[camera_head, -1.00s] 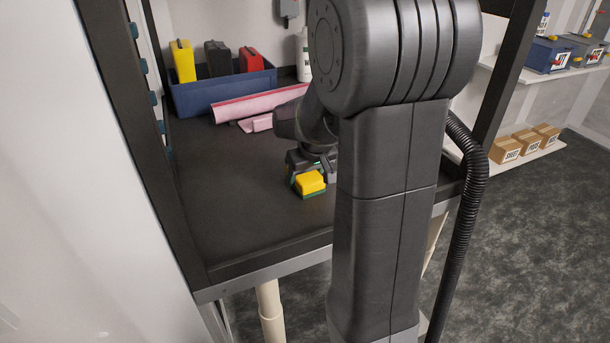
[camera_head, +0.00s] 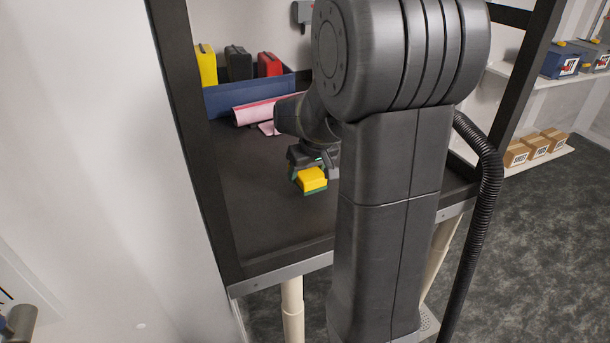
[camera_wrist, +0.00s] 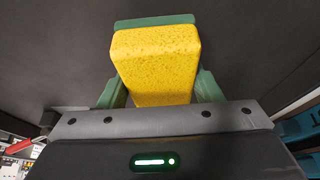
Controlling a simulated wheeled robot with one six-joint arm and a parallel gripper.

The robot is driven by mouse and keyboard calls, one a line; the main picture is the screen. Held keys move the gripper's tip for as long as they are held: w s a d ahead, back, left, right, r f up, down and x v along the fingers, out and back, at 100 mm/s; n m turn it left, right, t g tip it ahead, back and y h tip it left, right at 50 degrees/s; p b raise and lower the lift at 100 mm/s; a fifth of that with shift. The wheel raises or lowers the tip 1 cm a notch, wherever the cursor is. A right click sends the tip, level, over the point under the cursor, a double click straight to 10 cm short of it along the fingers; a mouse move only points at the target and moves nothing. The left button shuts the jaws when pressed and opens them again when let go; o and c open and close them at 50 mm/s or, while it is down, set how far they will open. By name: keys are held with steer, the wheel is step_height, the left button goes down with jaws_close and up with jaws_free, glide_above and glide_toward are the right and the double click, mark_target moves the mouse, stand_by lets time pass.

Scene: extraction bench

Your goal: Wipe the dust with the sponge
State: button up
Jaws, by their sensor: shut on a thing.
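The sponge (camera_head: 312,180) is a yellow block with a green layer on its far side. My gripper (camera_head: 308,172) is shut on it, over the black bench top (camera_head: 262,205). In the wrist view the sponge (camera_wrist: 158,62) fills the middle, between the green fingers of my gripper (camera_wrist: 156,92). I cannot tell whether the sponge touches the bench top. No dust can be made out in either view.
A blue bin (camera_head: 228,99) with yellow, black and red cases stands at the back left. A pink roll (camera_head: 258,111) lies before it. Dark posts (camera_head: 195,140) frame the bench. The bench top left of my gripper is clear.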

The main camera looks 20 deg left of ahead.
steer(key=shift+r+p, duration=1.45)
steer(key=shift+r, duration=0.95)
